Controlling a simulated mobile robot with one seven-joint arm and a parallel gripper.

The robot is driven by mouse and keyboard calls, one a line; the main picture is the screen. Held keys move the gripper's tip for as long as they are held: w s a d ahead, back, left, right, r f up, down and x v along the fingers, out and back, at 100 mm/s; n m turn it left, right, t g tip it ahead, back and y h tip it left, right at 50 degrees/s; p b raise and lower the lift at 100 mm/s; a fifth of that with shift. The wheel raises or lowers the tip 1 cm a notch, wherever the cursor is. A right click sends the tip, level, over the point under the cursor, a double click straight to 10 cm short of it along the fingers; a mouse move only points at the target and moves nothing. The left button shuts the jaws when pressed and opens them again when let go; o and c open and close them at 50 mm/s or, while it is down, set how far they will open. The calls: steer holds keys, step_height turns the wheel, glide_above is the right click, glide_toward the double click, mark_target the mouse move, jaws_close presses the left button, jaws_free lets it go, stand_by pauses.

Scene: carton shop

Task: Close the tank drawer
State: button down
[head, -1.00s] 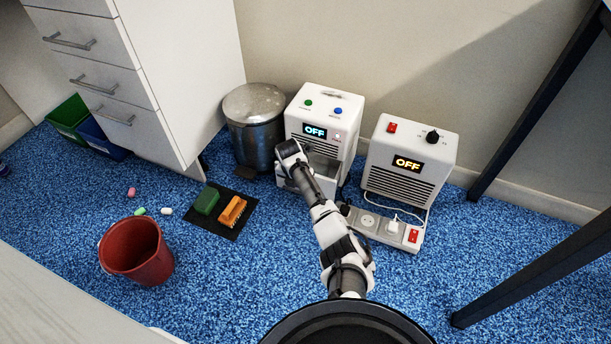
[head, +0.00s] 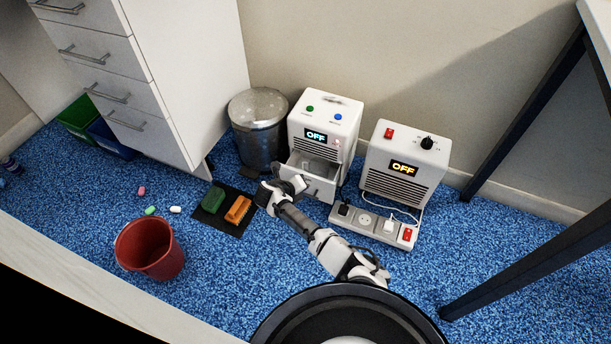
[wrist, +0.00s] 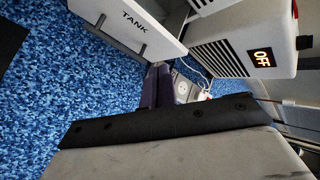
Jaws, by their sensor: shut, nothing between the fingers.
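The tank drawer (head: 320,188) juts out open from the lower front of a white machine (head: 333,113) with a green button, a blue button and an OFF display. Its inside shows from above in the head view. In the wrist view its front (wrist: 122,18) carries the label TANK and a dark handle. My gripper (head: 277,172) is at the drawer's front left corner in the head view. In the wrist view its dark fingers (wrist: 158,76) are together and empty, close to the drawer front's end; I cannot tell whether they touch it.
A metal bin (head: 258,140) stands left of the machine. A second white unit (head: 404,160) with an OFF display and a power strip (head: 372,227) are on the right.

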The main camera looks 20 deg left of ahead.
steer(key=s+a+f+n+t+y+p, duration=0.25)
steer(key=s+n, duration=0.25)
steer(key=n, duration=0.3)
steer(key=b, duration=0.9)
glide_toward(310, 177)
steer(key=shift+t, duration=0.25)
steer(key=w+f, duration=0.4)
steer(key=shift+a+f, duration=0.15)
steer(key=shift+f, duration=0.05)
steer(key=shift+w+r, duration=0.15)
steer(key=shift+w, duration=0.45)
steer(key=shift+r, duration=0.15)
